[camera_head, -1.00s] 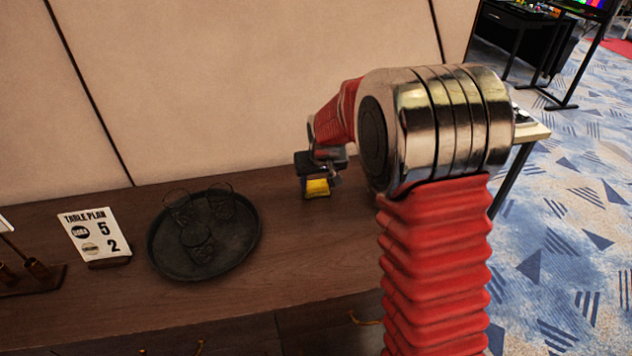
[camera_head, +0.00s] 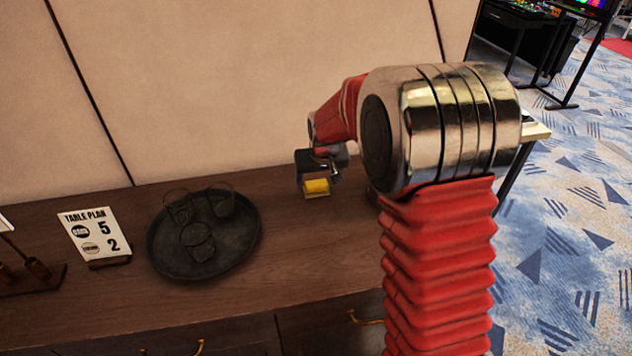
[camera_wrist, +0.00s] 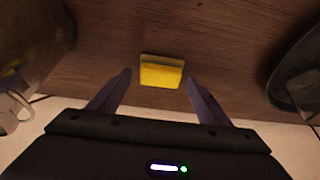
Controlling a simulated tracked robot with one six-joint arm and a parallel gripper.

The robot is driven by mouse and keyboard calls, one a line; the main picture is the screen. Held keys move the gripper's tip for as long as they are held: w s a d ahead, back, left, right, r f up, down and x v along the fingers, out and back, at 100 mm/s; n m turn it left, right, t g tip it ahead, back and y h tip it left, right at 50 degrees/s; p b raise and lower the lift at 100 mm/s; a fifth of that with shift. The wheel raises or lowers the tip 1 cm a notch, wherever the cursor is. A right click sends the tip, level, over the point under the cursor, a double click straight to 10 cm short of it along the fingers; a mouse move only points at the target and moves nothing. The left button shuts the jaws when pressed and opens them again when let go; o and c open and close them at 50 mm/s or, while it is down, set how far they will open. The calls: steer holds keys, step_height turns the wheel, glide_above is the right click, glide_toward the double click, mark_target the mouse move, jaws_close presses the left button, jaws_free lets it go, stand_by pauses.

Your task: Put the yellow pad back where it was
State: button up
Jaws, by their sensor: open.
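The yellow pad (camera_head: 316,188) is a small block that appears to lie on the brown wooden top, near the back wall. In the wrist view the pad (camera_wrist: 162,72) shows just beyond the fingertips, roughly centred between them. My gripper (camera_wrist: 159,77) is open, with one dark finger on each side and nothing held. In the head view my gripper (camera_head: 318,180) is right at the pad, pointing down. Whether a finger touches the pad I cannot tell.
A dark round tray (camera_head: 160,262) with glasses and round pieces stands left of the pad. A table plan card (camera_head: 93,235) stands farther left. In the wrist view a rounded brownish object (camera_wrist: 28,45) is at left and a dark rounded rim (camera_wrist: 285,85) at right.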

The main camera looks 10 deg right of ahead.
steer(key=v, duration=1.1)
steer(key=shift+s+r, duration=0.1)
steer(key=s+r, duration=0.4)
steer(key=s, duration=0.4)
steer(key=s+r, duration=0.3)
steer(key=s, duration=0.5)
steer(key=s+t, duration=0.1)
steer(key=s, duration=1.4)
steer(key=shift+a+f, duration=0.15)
steer(key=shift+f, duration=0.35)
